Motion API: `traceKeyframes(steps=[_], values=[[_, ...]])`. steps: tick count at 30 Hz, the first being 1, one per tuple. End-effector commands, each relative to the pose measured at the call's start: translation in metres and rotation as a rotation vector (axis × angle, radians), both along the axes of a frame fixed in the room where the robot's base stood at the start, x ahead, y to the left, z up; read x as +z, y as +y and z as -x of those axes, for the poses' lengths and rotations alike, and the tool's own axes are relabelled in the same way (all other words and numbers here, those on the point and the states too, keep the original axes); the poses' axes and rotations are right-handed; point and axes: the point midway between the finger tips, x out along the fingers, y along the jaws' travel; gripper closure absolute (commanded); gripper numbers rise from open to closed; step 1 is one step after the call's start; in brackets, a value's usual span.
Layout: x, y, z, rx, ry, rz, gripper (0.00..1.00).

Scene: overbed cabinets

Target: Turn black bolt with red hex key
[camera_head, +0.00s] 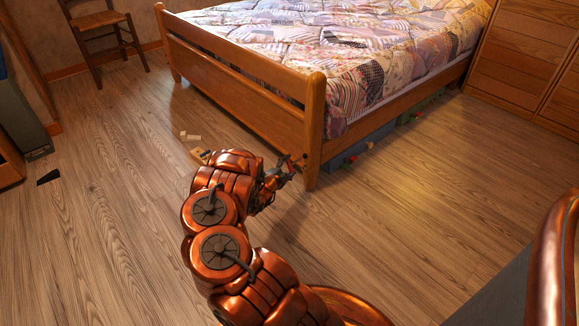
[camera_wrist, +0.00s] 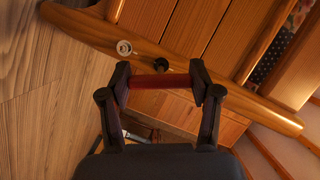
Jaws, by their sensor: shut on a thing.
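My gripper (camera_wrist: 160,82) is shut on a red hex key (camera_wrist: 158,81), which spans between its two black fingers in the wrist view. Just beyond the key, a small dark round piece, which looks like the black bolt (camera_wrist: 160,52), shows against the wooden bed post (camera_wrist: 95,35). The dark piece between key and bolt is too small to tell whether they touch. A pale round fitting (camera_wrist: 124,47) is on the post left of the bolt.
The wooden bed footboard (camera_head: 235,95) runs left from the post. Small wooden pieces (camera_head: 191,137) lie on the floor behind my arm. Bins (camera_head: 365,150) are under the bed. A chair (camera_head: 103,35) stands at the back left. The floor at right is clear.

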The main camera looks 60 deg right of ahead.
Motion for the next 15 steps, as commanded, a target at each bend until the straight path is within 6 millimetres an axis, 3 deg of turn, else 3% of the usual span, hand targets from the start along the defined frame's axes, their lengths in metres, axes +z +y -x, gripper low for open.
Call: traceKeyframes(steps=[15], values=[[-0.001,0.02,-0.006,0.0,-0.001,0.001,0.79]])
